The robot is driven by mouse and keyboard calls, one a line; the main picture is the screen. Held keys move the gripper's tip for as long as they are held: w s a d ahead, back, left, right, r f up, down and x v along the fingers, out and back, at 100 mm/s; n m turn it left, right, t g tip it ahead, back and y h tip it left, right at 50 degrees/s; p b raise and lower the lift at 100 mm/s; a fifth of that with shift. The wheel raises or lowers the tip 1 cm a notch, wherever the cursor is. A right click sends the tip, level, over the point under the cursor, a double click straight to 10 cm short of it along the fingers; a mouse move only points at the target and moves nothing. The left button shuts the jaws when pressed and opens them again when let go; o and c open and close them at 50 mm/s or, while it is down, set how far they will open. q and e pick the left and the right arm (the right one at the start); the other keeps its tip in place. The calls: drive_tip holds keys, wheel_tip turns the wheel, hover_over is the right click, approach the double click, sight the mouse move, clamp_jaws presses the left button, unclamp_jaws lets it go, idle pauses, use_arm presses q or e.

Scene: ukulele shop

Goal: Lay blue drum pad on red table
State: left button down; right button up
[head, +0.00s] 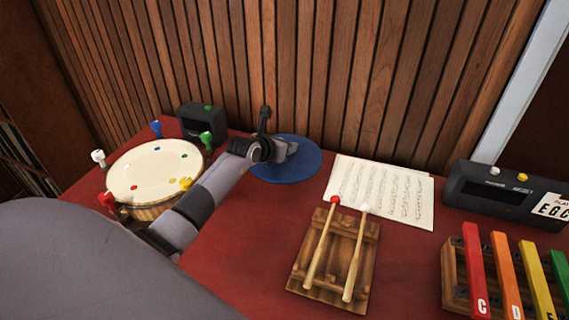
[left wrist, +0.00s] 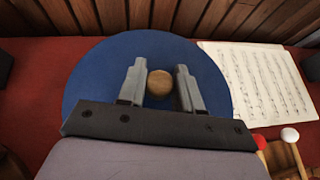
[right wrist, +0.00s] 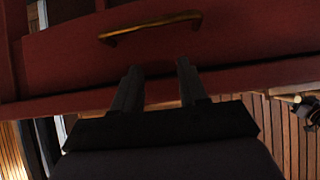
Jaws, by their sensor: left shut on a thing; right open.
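The blue drum pad (head: 305,163) is a flat round disc at the back of the red table (head: 240,250), near the slatted wall. It also shows in the left wrist view (left wrist: 90,80), with a round wooden knob (left wrist: 160,84) at its middle. My left gripper (head: 285,150) is over the pad and shut on this knob, one finger on each side. The pad looks level; I cannot tell whether its underside touches the table. My right gripper (right wrist: 158,80) is open and empty, facing a red drawer front with a brass handle (right wrist: 150,27).
Sheet music (head: 380,190) lies right of the pad. A wooden block with two mallets (head: 335,260) is in front of it. A drum (head: 155,172) and a dark box (head: 200,122) stand left. A dark device (head: 495,190) and colored chime bars (head: 505,270) are at right.

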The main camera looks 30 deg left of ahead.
sight(263, 177)
use_arm(q)
drive_tip(key=shift+f, duration=3.3)
drive_tip(key=c, duration=1.2)
unclamp_jaws()
drive_tip(key=shift+f, duration=0.25)
drive_tip(key=o, duration=0.4)
drive_tip(key=shift+r, duration=0.1)
drive_tip(key=shift+o, duration=0.2)
drive_tip(key=shift+r, duration=0.1)
drive_tip(key=shift+s, duration=0.1)
drive_tip(key=shift+v, duration=5.95)
